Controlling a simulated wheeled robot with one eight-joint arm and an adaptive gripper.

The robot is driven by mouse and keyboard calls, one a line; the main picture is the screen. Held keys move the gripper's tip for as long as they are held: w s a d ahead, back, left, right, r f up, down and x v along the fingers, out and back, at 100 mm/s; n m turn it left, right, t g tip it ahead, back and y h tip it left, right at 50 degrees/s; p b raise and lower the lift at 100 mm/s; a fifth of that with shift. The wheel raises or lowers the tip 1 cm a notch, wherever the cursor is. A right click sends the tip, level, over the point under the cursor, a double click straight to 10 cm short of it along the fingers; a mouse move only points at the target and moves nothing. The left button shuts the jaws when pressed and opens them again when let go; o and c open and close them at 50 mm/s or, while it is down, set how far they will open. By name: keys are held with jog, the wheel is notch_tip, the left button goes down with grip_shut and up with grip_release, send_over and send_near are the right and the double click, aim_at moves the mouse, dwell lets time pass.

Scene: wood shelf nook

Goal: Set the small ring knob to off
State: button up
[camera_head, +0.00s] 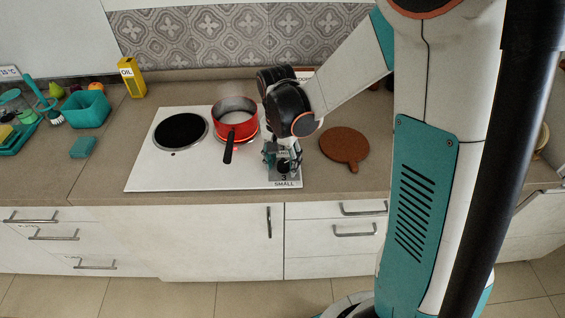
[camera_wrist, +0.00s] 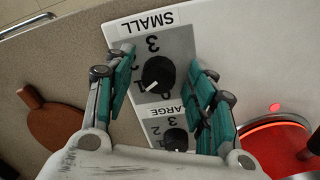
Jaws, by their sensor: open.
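The small ring knob (camera_wrist: 158,74) is a round black knob on a grey plate marked SMALL (camera_wrist: 147,20), upside down in the wrist view. Its white pointer line aims toward the lower left of that view, near a partly hidden mark that looks like 1. My gripper (camera_wrist: 162,84) is open, with one teal finger on each side of this knob and visible gaps to it. In the head view my gripper (camera_head: 283,157) hangs over the hob's front right corner and hides the knob. The large ring knob (camera_wrist: 176,139) sits beside it, partly hidden by my gripper.
A red pot (camera_head: 235,129) stands on a ring of the white hob (camera_head: 160,176); a red glow (camera_wrist: 273,107) shows beside it. Its black handle points forward. The other ring (camera_head: 181,132) is dark and bare. A brown round board (camera_head: 344,145) lies right of the hob.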

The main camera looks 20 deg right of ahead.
jog(key=shift+c, duration=0.6)
jog(key=c, duration=1)
jog(key=shift+o, duration=0.2)
jog(key=n, duration=0.5)
jog(key=shift+n, duration=0.3)
jog(key=n, duration=0.6)
jog(key=shift+s+d+t, duration=0.1)
jog(key=shift+d+t, duration=0.05)
jog(key=shift+t, duration=0.15)
jog(key=shift+n, duration=0.3)
